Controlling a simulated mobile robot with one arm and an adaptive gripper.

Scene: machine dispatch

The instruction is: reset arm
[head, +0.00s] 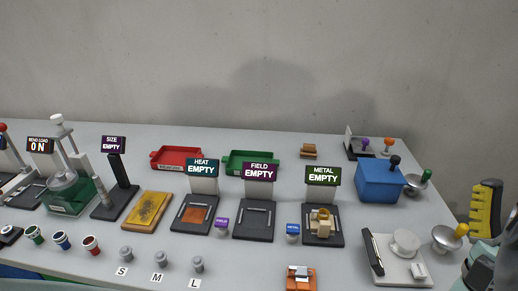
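A yellow part with dark notches (485,210) stands at the right edge of the head view, beside grey parts cut off by the frame. These seem to belong to my arm, but I cannot make out two fingertips. Whether my gripper is open or shut does not show. No held object can be seen there.
The long grey table (245,271) carries stations with EMPTY signs, such as the metal station (323,177). A red tray (181,158) and green tray (250,162) lie behind. A blue box (380,182), a metal bowl (446,240) and a white-based device (403,268) stand towards the right.

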